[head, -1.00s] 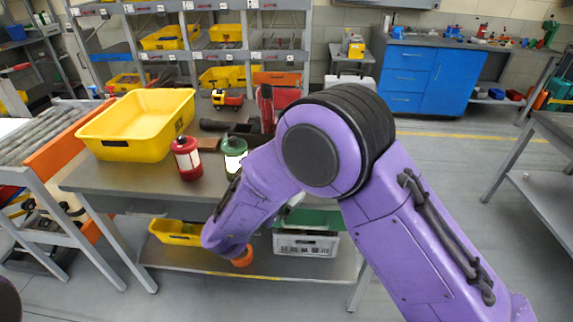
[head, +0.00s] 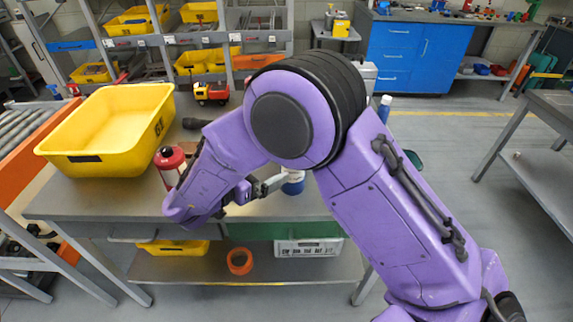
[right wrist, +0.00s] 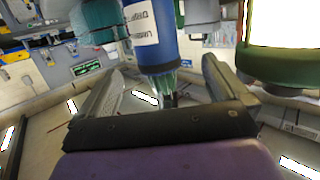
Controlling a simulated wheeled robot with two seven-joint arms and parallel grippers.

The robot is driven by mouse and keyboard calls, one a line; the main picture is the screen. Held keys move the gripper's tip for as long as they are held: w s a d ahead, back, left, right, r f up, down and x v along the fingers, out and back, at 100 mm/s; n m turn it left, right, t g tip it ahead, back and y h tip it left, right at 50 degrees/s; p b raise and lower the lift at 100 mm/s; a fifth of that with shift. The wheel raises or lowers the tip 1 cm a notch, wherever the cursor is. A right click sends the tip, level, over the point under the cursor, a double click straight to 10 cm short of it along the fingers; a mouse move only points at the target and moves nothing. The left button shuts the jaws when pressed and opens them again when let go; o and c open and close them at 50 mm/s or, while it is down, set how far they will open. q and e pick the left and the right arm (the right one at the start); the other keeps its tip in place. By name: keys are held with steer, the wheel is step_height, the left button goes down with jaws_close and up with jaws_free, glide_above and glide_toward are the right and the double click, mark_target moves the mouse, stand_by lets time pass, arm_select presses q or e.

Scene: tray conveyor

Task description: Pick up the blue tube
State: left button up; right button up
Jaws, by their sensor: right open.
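The blue tube (right wrist: 165,35) has a white label and a clear greenish end. In the right wrist view it stands between and beyond the fingers of my right gripper (right wrist: 160,85), which are spread apart. I cannot tell whether either finger touches it. In the head view a blue and white piece (head: 292,183), apparently this tube, shows under my purple arm beside the tips of the right gripper (head: 272,186); its upper part is hidden. Another blue thing with a white cap (head: 384,108) shows behind my arm; its lower part is hidden. My left gripper is out of view.
A red lantern (head: 170,165) and a yellow bin (head: 105,130) stand on the grey table (head: 110,205), left of my arm. A green lantern-like thing (right wrist: 285,65) is close by the right finger in the wrist view. A toy truck (head: 210,93) stands behind.

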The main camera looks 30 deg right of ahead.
steer(key=p+x, duration=0.2)
steer(key=x, duration=0.8)
steer(key=shift+s+f, duration=0.2)
steer(key=shift+s, duration=0.05)
steer(key=c, duration=1.1)
